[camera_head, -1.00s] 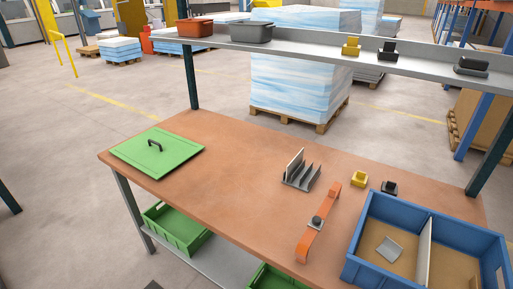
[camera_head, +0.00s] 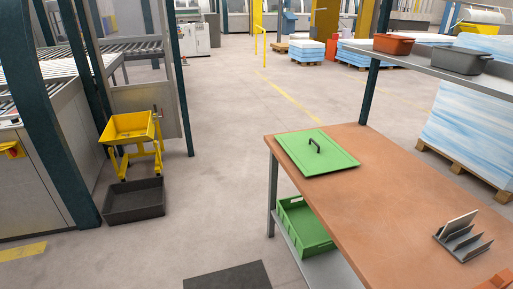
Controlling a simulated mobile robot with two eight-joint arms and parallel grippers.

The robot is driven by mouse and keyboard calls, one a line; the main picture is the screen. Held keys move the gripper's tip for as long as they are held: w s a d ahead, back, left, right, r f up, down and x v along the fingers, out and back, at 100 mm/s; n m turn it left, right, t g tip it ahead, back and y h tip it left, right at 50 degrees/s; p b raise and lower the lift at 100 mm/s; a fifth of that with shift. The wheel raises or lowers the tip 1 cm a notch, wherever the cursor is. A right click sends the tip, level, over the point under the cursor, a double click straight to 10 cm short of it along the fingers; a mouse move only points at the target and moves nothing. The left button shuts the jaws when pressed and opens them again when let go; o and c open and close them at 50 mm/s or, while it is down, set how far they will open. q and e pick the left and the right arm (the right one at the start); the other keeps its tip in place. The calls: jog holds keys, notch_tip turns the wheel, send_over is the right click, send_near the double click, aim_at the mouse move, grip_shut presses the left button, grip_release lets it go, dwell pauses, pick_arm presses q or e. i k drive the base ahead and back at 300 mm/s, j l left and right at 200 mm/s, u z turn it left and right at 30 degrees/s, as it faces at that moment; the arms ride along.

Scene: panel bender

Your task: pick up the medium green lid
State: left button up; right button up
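The green lid (camera_head: 330,160) lies flat on the left end of the brown workbench top (camera_head: 385,205). It has a dark arched handle (camera_head: 314,146) standing up from its face. Nothing lies on the lid. A green crate (camera_head: 302,226) sits on the lower shelf under that end of the bench. Neither of my grippers shows in the head view.
A grey slotted holder (camera_head: 463,240) stands on the bench at right. Red (camera_head: 393,44) and grey (camera_head: 461,60) bins sit on the upper shelf. A yellow cart (camera_head: 131,139) and a dark bin (camera_head: 134,200) stand at left. A dark mat (camera_head: 228,276) lies on open floor.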

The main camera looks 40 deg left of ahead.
aim_at(313, 152)
jog(key=l+u, duration=0.15)
jog(key=u, duration=0.25)
jog(key=k+l+u, duration=0.1)
jog(key=u, duration=0.3)
jog(key=k+l+u, duration=0.1)
jog(key=u, duration=0.25)
jog(key=l, duration=0.1)
